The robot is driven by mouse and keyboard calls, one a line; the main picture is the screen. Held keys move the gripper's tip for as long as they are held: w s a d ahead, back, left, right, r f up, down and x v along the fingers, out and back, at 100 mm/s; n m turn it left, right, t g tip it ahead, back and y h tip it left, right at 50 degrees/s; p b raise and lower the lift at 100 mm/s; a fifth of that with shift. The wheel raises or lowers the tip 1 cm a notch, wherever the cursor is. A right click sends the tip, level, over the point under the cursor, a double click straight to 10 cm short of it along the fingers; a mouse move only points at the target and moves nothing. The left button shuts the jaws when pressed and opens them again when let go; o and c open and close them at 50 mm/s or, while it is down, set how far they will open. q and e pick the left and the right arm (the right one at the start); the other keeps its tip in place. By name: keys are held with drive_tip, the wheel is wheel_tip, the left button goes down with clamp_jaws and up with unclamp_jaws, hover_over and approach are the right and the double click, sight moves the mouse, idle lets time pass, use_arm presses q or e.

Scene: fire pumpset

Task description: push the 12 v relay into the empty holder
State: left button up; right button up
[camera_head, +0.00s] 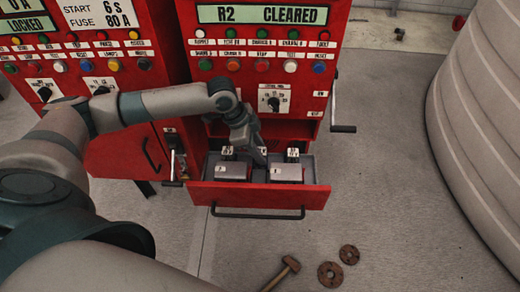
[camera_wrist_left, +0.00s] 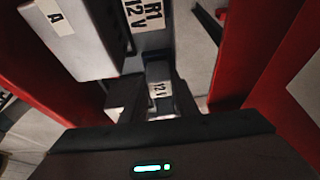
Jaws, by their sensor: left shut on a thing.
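My left gripper (camera_head: 258,157) reaches down into the open red drawer (camera_head: 259,197), between two grey boxes. In the left wrist view, my left gripper (camera_wrist_left: 153,112) is shut on a small dark relay (camera_wrist_left: 158,92) with a white "12 V" label. Beyond it is a grey part with a white "R1 12 V" label (camera_wrist_left: 140,14). The relay's lower end and any holder under it are hidden, so I cannot tell whether it is seated. My right gripper is not in view.
A grey box marked "A" (camera_wrist_left: 85,38) stands close beside the gripper; in the head view it is the left box (camera_head: 234,171). The other grey box (camera_head: 287,173) is to the right. Red drawer walls are near. A hammer (camera_head: 283,270) lies on the floor.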

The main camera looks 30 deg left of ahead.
use_arm(q)
drive_tip(key=shift+f, duration=0.1)
drive_tip(key=o, duration=1.1)
drive_tip(key=shift+a+r, duration=0.2)
drive_tip(key=shift+r, duration=0.3)
drive_tip(key=b+v, duration=0.3)
drive_tip(key=v, duration=0.8)
